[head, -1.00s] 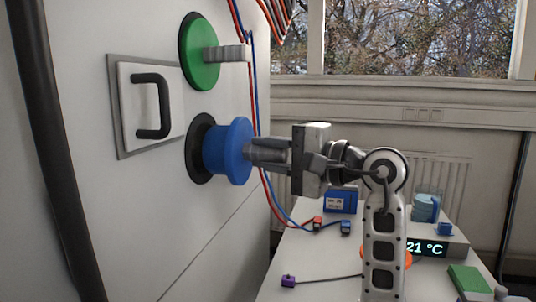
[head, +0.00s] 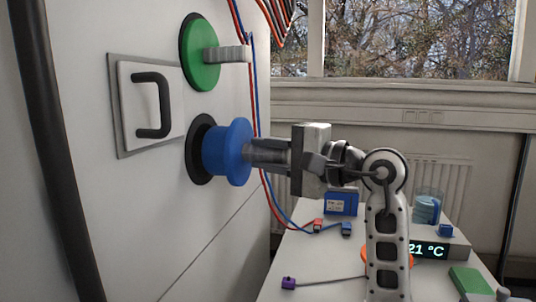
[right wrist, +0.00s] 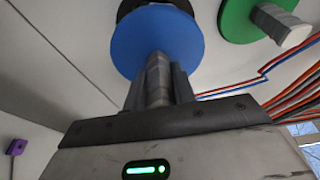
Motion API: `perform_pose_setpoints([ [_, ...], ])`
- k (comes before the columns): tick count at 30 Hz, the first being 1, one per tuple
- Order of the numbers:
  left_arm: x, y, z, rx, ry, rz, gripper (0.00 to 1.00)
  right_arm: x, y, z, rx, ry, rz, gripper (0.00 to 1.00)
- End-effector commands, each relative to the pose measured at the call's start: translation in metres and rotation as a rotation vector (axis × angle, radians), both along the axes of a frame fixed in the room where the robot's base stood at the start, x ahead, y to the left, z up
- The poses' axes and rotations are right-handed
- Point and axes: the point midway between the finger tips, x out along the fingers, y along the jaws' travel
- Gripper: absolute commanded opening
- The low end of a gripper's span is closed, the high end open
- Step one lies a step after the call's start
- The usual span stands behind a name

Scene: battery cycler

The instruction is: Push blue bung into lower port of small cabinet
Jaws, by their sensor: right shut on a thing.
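The blue bung (head: 228,152) is at the lower port (head: 198,149) of the white cabinet (head: 150,215). Its narrower body reaches into the black port ring, and its wide blue flange stands out from the wall. My right gripper (head: 262,151) is shut on the bung's grey handle, straight in front of the port. In the right wrist view the blue bung (right wrist: 157,40) fills the top middle, with the fingers around its handle (right wrist: 158,80). How deep the bung sits inside is hidden. My left gripper is not in view.
A green bung (head: 200,52) with a grey handle sits in the port above. A door panel with a black handle (head: 152,105) is to the left. Red and blue cables (head: 262,180) hang behind the gripper. A table (head: 325,270) with small items stands right.

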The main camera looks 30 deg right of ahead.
Motion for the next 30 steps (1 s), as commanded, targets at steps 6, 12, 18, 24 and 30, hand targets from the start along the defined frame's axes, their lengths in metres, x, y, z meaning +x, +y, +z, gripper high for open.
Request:
perform_pose_setpoints([
  [6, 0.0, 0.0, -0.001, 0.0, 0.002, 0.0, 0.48, 0.003, 0.003, 0.002, 0.0, -0.005, -0.001, 0.0],
  [12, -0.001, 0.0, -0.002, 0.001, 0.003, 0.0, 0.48, 0.006, 0.005, 0.002, 0.001, -0.005, -0.001, 0.0],
  [18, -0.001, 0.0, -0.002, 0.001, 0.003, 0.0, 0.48, 0.009, 0.008, 0.002, 0.001, -0.005, 0.0, 0.0],
  [24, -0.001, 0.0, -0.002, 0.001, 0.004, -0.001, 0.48, 0.012, 0.01, 0.002, 0.002, -0.006, -0.001, 0.0],
  [30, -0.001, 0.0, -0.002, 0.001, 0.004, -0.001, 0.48, 0.012, 0.011, 0.002, 0.001, -0.005, -0.001, 0.0],
])
